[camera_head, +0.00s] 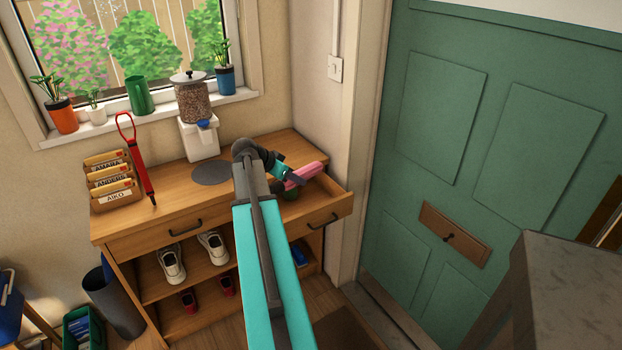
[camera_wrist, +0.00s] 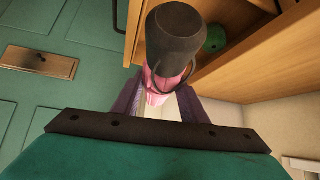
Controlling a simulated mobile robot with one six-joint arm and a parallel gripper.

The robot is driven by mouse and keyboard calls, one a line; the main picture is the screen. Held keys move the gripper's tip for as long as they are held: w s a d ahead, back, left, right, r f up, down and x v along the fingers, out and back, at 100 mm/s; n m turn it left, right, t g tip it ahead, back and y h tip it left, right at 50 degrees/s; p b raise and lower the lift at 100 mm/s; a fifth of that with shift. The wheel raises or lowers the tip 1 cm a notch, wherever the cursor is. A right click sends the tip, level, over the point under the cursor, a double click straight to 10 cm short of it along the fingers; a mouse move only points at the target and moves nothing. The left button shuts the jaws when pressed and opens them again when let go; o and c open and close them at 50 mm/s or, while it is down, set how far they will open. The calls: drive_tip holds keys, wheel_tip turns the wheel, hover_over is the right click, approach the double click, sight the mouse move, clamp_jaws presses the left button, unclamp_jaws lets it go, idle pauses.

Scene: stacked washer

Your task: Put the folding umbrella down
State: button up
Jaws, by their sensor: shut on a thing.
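The folding umbrella (camera_head: 309,172) is pink in the head view. In the wrist view its dark grey handle (camera_wrist: 176,36) points towards the camera, with a loop of cord, and its pink body (camera_wrist: 153,84) lies between my fingers. My gripper (camera_head: 294,184) is shut on the umbrella and holds it above the open right drawer (camera_head: 340,205) of the wooden cabinet. Whether the umbrella touches the drawer cannot be told. My arm and the umbrella hide part of the drawer's inside.
A green round thing (camera_wrist: 215,38) lies in the drawer. On the cabinet top (camera_head: 160,176) are a letter rack (camera_head: 112,182), a red leash-like thing (camera_head: 141,170), a dispenser (camera_head: 193,100) and a grey round mat (camera_head: 211,172). A green door (camera_head: 440,190) stands close on the right.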

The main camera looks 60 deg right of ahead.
drive_tip(key=w+a+r+n+t, duration=0.3)
drive_tip(key=w+a+n+t, duration=0.4)
drive_tip(key=w+a, duration=2.1)
drive_tip(key=w+a+r+n+t+y, duration=0.1)
drive_tip(key=a+n, duration=0.4)
drive_tip(key=a, duration=0.7)
drive_tip(key=w+a+r+n+t+y, duration=0.2)
drive_tip(key=w+a+n+y, duration=0.1)
drive_tip(key=a, duration=1)
drive_tip(key=w+a+r+n+t+y, duration=0.1)
drive_tip(key=w+a+n+t+y, duration=0.1)
drive_tip(key=a+n+y, duration=0.2)
drive_tip(key=shift+w+a+r+n, duration=0.3)
drive_tip(key=shift+a+n, duration=1.3)
drive_tip(key=shift+a, duration=2.7)
drive_tip(key=shift+f, duration=0.1)
drive_tip(key=shift+w+d, duration=0.1)
drive_tip(key=shift+w, duration=0.05)
